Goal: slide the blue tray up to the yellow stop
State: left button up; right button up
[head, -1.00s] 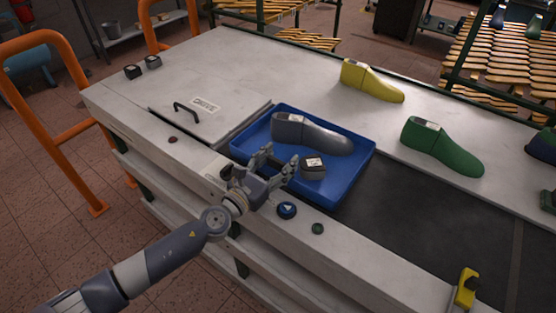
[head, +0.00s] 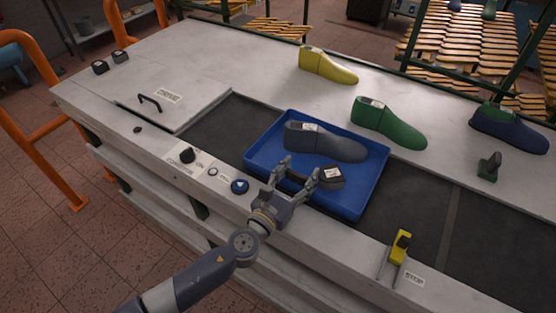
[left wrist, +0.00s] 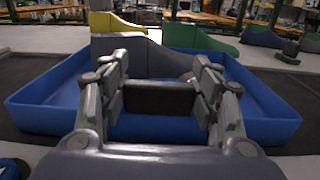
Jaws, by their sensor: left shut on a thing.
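The blue tray (head: 262,160) lies on the dark conveyor belt. The fingers partly hide this wall. My right gripper is not in view.
Yellow (head: 328,67), green (head: 388,124) and blue-green (head: 508,128) lasts lie along the rear surface. A blue button (head: 240,186) and a dark knob (head: 187,155) are on the front rail. The belt (head: 412,205) is clear right of the tray.

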pick_arm(q)
send_over(329, 207)
jog(key=w, duration=0.1)
jog(key=shift+w+a+p, duration=0.1)
jog(key=shift+a+p, duration=0.2)
jog(key=shift+a, duration=0.05)
jog(key=shift+s+d, duration=0.2)
jog(key=shift+d, duration=0.15)
jog(key=shift+s+d, duration=0.2)
jog(key=shift+d, duration=0.05)
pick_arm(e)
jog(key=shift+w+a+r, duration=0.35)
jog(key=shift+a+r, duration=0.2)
pick_arm(q)
jog(key=o, duration=1.5)
jog(key=shift+o, duration=0.2)
jog(key=shift+w, duration=0.1)
